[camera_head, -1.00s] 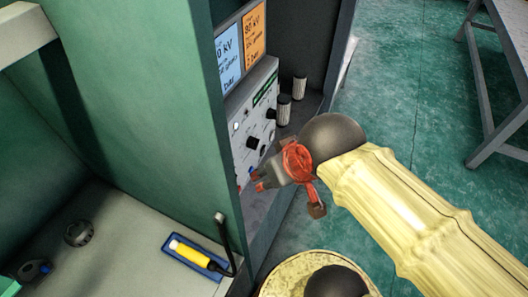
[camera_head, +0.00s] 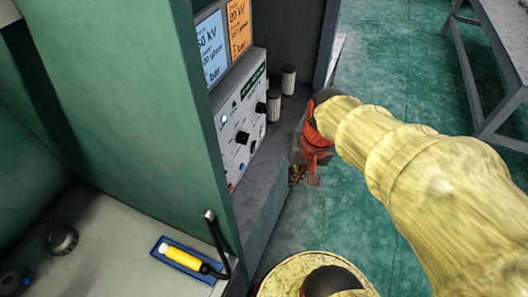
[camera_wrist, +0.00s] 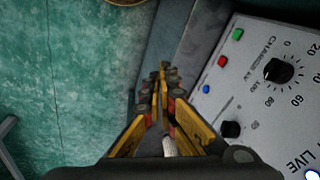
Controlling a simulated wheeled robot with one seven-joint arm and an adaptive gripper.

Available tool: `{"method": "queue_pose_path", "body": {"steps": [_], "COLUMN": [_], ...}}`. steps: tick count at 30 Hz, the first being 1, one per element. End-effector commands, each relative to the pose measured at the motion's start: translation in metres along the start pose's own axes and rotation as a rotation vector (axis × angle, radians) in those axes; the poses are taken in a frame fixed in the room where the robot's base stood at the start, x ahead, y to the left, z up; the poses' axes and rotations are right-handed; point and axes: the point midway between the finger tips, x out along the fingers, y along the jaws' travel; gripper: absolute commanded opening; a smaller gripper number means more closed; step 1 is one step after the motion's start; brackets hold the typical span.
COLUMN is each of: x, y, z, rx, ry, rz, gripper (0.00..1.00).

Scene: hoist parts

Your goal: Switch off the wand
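The wand (camera_head: 185,257), yellow with a black end, lies in a blue tray on the pale bench. The control panel (camera_head: 238,135) stands in the green cabinet below blue and orange displays. In the wrist view, the panel (camera_wrist: 255,100) is at the right, with a green button (camera_wrist: 237,33), a red button (camera_wrist: 220,61), a blue button (camera_wrist: 205,88) and black knobs (camera_wrist: 278,70). My gripper (camera_head: 297,176) is right of the panel, apart from it. In the wrist view, my gripper's fingertips (camera_wrist: 162,72) come together with nothing seen between them.
Two ribbed cylinders (camera_head: 288,80) stand on the cabinet shelf beside the panel. A dark bent rod (camera_head: 216,240) rises by the wand's tray. A round dark part (camera_head: 62,240) lies on the bench.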

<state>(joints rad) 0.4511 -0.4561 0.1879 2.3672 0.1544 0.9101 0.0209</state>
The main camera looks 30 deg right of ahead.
Motion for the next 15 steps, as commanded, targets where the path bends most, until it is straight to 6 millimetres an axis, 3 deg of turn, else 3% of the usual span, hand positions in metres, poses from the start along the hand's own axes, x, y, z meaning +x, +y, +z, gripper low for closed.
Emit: {"method": "queue_pose_path", "body": {"steps": [1, 8, 15], "x": [0.016, 0.068, 0.125], "y": [0.007, 0.027, 0.046], "z": [-0.004, -0.024, -0.059], "rx": [0.073, 0.44, 0.928], "ry": [-0.032, -0.155, -0.283], "rz": [-0.015, -0.119, -0.275], "gripper": [0.0, 0.0, 0.0]}}
